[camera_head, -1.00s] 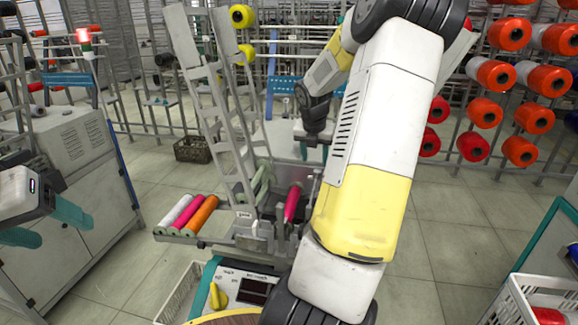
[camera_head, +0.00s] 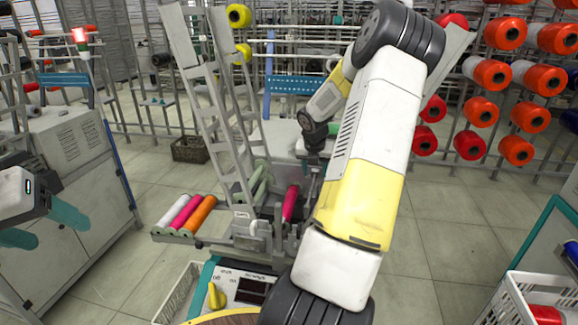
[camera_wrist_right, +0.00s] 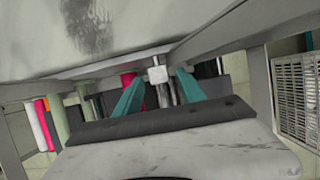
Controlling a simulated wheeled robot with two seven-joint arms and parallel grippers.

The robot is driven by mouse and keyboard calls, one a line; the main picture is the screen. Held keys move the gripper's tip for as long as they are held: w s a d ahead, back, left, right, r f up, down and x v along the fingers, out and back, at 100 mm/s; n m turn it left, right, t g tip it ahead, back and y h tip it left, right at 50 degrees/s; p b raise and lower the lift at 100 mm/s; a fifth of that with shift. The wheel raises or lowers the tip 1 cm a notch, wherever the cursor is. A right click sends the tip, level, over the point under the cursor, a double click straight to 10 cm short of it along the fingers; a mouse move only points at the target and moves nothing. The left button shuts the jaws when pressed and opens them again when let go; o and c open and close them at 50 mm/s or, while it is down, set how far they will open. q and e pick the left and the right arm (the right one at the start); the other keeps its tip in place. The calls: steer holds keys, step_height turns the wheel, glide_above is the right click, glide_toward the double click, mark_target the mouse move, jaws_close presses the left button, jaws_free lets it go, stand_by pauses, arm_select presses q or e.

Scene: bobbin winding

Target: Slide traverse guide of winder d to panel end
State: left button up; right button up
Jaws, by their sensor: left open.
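The winder (camera_head: 245,222) stands in the middle of the head view with a magenta bobbin (camera_head: 291,203). In the right wrist view a small pale metal block (camera_wrist_right: 158,75), which looks like the traverse guide, sits on a shiny rod. My right gripper (camera_wrist_right: 160,80) has its teal fingers apart, one on each side of the block, with gaps visible; I cannot tell the depth. In the head view my right arm hides its fingertips. The control panel (camera_head: 240,288) with a yellow knob is at the near end. My left gripper (camera_head: 42,226) is open and empty at the far left.
Pink, white and orange bobbins (camera_head: 186,214) lie on a tray left of the winder. A tall grey frame (camera_head: 208,95) rises above it. Racks of red spools (camera_head: 490,74) stand at the right. A white crate (camera_head: 515,290) is at the lower right. Floor between is clear.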

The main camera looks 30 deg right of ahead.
jaws_close()
stand_by(1.3)
